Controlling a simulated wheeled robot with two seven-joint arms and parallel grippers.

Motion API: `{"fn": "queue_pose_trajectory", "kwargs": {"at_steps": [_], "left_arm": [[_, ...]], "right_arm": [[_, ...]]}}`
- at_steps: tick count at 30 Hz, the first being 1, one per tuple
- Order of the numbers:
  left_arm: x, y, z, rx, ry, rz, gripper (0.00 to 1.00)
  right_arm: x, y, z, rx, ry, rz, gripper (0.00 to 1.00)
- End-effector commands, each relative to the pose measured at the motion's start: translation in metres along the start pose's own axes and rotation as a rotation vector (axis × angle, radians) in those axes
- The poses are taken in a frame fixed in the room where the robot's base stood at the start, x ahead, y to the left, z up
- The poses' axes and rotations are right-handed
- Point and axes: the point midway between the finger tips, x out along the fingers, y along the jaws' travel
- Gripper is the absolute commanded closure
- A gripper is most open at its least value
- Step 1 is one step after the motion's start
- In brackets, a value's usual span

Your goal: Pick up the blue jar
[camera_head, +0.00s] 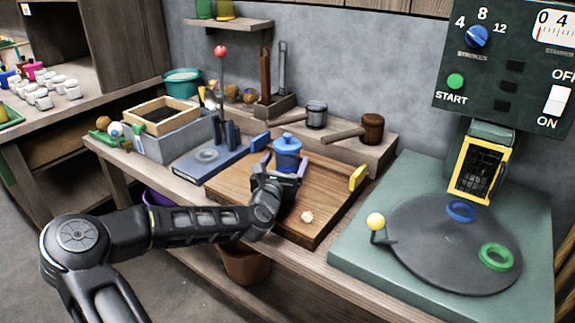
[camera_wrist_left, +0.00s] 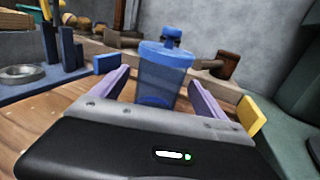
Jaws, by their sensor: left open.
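The blue jar (camera_head: 287,157) stands upright on a wooden board (camera_head: 312,232) and has a lid with a knob. My left gripper (camera_head: 279,172) is at the jar, low over the board. In the left wrist view the jar (camera_wrist_left: 163,72) appears between the two purple fingers of the left gripper (camera_wrist_left: 160,92). The fingers are open, with a visible gap to the jar at least on the left side. The jar's lower part is hidden behind the gripper body. My right gripper is not in view.
A blue stand (camera_head: 208,158) is to the left. A green machine with a dark turntable (camera_head: 440,245) is to the right. A small pale piece (camera_head: 307,216) lies on the board.

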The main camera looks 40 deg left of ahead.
Motion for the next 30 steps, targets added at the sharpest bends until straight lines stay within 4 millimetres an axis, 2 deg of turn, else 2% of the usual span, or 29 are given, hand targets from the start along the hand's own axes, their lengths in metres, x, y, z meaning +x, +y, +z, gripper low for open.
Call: {"fn": "queue_pose_trajectory", "kwargs": {"at_steps": [5,30], "left_arm": [[-0.0001,0.0,-0.0001,0.0,0.0,0.0,0.16],[-0.0002,-0.0001,-0.0001,0.0,0.0,0.0,0.85]], "right_arm": [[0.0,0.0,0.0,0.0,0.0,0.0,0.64],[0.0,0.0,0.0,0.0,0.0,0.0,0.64]]}}
